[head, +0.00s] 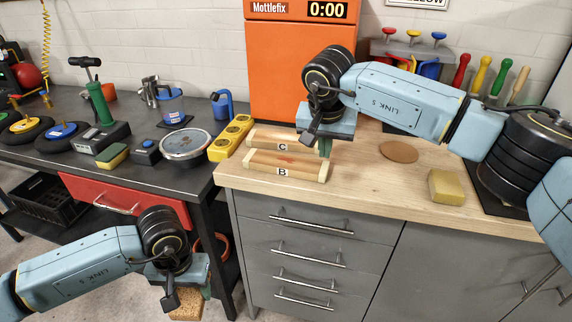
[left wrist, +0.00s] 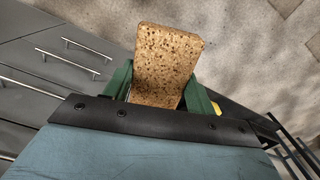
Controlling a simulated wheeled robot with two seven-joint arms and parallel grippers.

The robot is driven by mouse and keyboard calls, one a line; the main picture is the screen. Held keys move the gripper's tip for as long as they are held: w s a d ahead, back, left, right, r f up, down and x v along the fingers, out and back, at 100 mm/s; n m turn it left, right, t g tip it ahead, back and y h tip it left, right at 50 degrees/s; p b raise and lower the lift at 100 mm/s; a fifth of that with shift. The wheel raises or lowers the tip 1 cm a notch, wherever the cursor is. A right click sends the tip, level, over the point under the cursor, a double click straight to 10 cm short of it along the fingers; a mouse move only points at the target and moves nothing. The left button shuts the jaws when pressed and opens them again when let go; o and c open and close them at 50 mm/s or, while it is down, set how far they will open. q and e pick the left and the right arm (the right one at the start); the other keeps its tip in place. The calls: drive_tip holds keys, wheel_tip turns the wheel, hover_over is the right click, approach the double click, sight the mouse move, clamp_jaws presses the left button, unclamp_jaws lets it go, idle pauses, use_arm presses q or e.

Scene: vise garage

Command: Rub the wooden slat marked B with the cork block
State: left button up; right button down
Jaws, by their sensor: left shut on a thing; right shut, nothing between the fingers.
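The wooden slat marked B (head: 301,165) lies on the wooden counter near its front left edge, with a reddish patch on its top. The slat marked C (head: 268,139) lies just behind it. My left gripper (head: 190,297) is low in front of the dark bench, shut on the cork block (left wrist: 165,65), which is speckled brown. The block also shows at the bottom of the head view (head: 186,306). My right gripper (head: 325,146) is shut and empty, pointing down at the right end of the slats. Whether it touches a slat cannot be told.
A yellow level-like bar (head: 231,138) lies left of the slats. A yellow block (head: 446,187) and a round cork mat (head: 398,152) are on the counter to the right. The orange cabinet (head: 287,70) stands behind. The counter's front middle is clear.

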use_arm(q)
drive_tip(key=shift+f, duration=0.2)
use_arm(e)
drive_tip(key=shift+f, duration=0.4)
use_arm(q)
drive_tip(key=shift+r, duration=0.1)
use_arm(e)
drive_tip(key=shift+r, duration=0.1)
